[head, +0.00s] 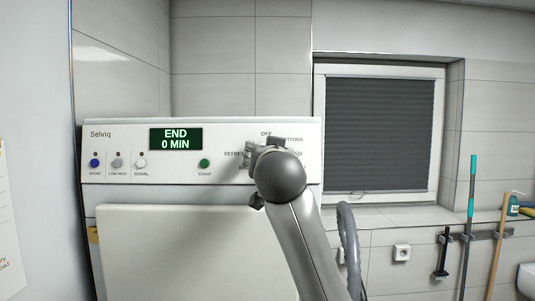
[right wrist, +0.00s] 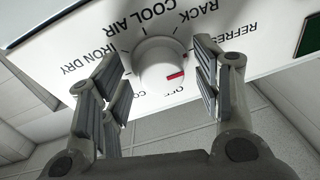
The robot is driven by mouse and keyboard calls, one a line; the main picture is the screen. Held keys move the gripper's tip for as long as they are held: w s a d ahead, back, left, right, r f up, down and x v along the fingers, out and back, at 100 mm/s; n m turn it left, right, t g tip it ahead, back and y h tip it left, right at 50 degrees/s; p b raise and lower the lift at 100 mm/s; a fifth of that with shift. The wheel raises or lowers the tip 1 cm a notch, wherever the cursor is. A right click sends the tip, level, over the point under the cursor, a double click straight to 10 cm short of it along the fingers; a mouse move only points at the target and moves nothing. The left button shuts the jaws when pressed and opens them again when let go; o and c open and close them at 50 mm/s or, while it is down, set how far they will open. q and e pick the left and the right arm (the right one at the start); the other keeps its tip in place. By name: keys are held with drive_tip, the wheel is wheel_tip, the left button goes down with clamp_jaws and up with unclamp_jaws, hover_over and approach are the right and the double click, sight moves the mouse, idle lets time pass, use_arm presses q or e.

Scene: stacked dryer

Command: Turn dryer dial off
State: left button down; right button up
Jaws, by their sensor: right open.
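The dryer dial (right wrist: 155,55) is a white round knob with a red mark on its rim. In the right wrist view, where the panel appears upside down, the mark points right and slightly down, near the OFF label. My right gripper (right wrist: 161,66) is open, with its fingers on either side of the dial and gaps showing. In the head view my right gripper (head: 262,149) covers the dial and part of its labels. The dryer's control panel (head: 225,135) shows OFF above the gripper. My left gripper is not in view.
The display (head: 176,139) reads END, 0 MIN. Several coloured buttons and a green start button (head: 204,163) sit left of the dial. A grey hose (head: 348,240) hangs beside the dryer. A window with a dark blind (head: 380,135) is at right.

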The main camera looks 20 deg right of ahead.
drive_tip(key=shift+s, duration=0.1)
drive_tip(key=c, duration=1)
drive_tip(key=shift+c, duration=0.2)
